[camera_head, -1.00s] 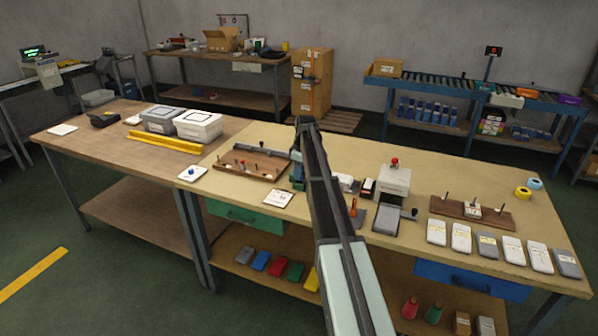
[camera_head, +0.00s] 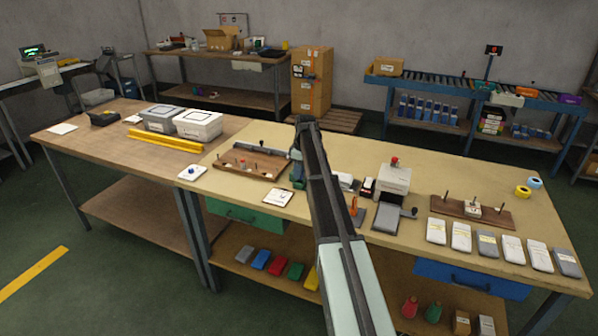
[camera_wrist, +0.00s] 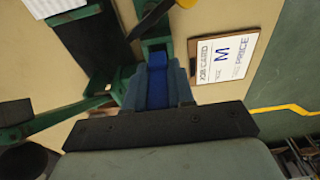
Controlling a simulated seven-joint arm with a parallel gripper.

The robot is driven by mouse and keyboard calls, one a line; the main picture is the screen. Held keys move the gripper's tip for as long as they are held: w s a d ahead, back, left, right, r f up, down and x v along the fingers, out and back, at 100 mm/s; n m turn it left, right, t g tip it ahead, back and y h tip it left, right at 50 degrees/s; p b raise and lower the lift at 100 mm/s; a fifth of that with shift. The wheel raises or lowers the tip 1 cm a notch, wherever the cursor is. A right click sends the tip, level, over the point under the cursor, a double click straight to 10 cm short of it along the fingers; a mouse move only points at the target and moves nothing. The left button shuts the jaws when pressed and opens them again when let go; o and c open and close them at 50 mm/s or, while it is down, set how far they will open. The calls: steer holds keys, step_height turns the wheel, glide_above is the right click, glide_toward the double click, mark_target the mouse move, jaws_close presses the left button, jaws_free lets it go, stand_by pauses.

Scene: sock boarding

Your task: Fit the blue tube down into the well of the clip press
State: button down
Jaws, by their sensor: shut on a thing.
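In the wrist view my gripper (camera_wrist: 157,88) is shut on the blue tube (camera_wrist: 157,73), which shows as a bright blue strip between the grey-blue fingers. The green clip press (camera_wrist: 109,88) is right at the fingertips, with green parts ahead and to the left. The tube's lower end and the well are hidden, so I cannot tell how far the tube is inside. In the head view my arm covers most of the gripper, and a bit of the green press (camera_head: 298,183) shows at its left.
A job card (camera_wrist: 226,47) marked M lies right of the gripper in the wrist view. A wooden peg board (camera_head: 248,165) stands left of my arm in the head view. A white press with a red knob (camera_head: 394,178) stands to the right. The table's front edge is close.

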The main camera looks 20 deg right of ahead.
steer(key=shift+f, duration=0.95)
stand_by(0.3)
steer(key=c, duration=1.1)
jaws_free()
steer(key=shift+o, duration=1.1)
steer(key=shift+s+f, duration=0.1)
steer(key=shift+a, duration=0.1)
step_height(320, 180, up, 14)
steer(key=d, duration=0.1)
steer(key=shift+s+d, duration=0.25)
steer(key=shift+s, duration=0.2)
